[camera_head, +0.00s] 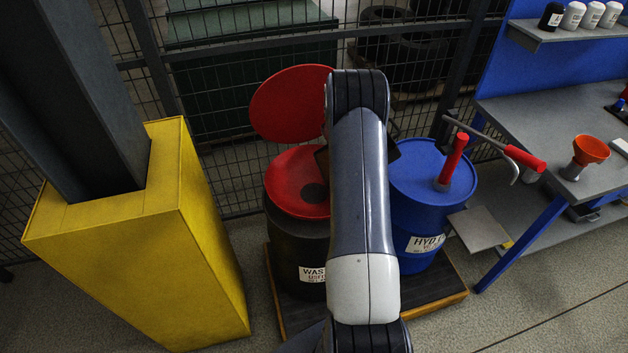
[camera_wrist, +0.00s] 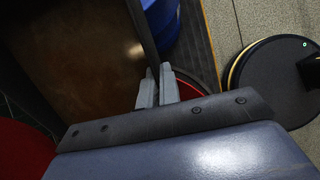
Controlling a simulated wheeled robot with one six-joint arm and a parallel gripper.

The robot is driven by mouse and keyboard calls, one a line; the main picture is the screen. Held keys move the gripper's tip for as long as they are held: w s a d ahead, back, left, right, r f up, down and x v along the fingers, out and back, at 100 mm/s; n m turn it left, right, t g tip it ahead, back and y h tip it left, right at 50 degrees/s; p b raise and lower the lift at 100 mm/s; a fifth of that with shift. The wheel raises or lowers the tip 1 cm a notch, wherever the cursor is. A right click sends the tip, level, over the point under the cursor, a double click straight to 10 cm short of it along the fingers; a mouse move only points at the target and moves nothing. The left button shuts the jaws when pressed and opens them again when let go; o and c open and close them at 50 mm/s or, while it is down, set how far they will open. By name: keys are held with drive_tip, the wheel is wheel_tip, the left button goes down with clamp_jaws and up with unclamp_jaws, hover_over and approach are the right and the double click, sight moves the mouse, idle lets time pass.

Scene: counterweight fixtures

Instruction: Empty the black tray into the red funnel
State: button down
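The red funnel (camera_head: 292,172) sits on top of a black waste drum (camera_head: 300,250), with a dark hole in its basin and its round red lid (camera_head: 290,103) standing open behind. The black tray (camera_wrist: 142,35) fills the upper left of the wrist view. Its inside looks brown and wet, with a shiny spot. My gripper (camera_wrist: 157,88) is shut on the tray's edge. In the head view my arm hides the gripper and most of the tray; small dark parts show beside the arm, over the drums. Red surfaces show at the left and behind the fingers in the wrist view.
A blue drum (camera_head: 435,195) with a red-handled pump stands right of the waste drum, on a pallet (camera_head: 440,293). A yellow column guard (camera_head: 150,240) is at the left. A workbench (camera_head: 540,125) holds an orange funnel (camera_head: 590,150). A mesh fence is behind.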

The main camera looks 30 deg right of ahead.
drive_tip(key=shift+w+a+f+h+b, duration=0.15)
drive_tip(key=shift+a+h+b, duration=0.3)
drive_tip(key=shift+b, duration=0.35)
drive_tip(key=shift+w+a+h+b, duration=0.1)
drive_tip(key=shift+a+h+b, duration=0.15)
drive_tip(key=shift+a+b, duration=0.4)
drive_tip(key=shift+r+g+h+b, duration=0.25)
drive_tip(key=shift+g+h+b, duration=0.05)
drive_tip(key=shift+b, duration=0.05)
drive_tip(key=h+b, duration=0.1)
drive_tip(key=a+r+b, duration=0.1)
drive_tip(key=shift+w+a+h+b, duration=0.25)
drive_tip(key=shift+h+b, duration=0.05)
drive_tip(key=shift+h, duration=0.1)
drive_tip(key=shift+a+r+g, duration=0.15)
drive_tip(key=shift+r+g, duration=0.15)
drive_tip(key=shift+r, duration=0.1)
drive_tip(key=shift+h, duration=0.3)
drive_tip(key=shift+w+a+r+h+b, duration=0.1)
drive_tip(key=shift+a+r+h+b, duration=0.1)
drive_tip(key=shift+a+h+b, duration=0.3)
drive_tip(key=shift+w+a+r+h+b, duration=0.1)
drive_tip(key=shift+r+h+b, duration=0.15)
drive_tip(key=shift+b, duration=0.45)
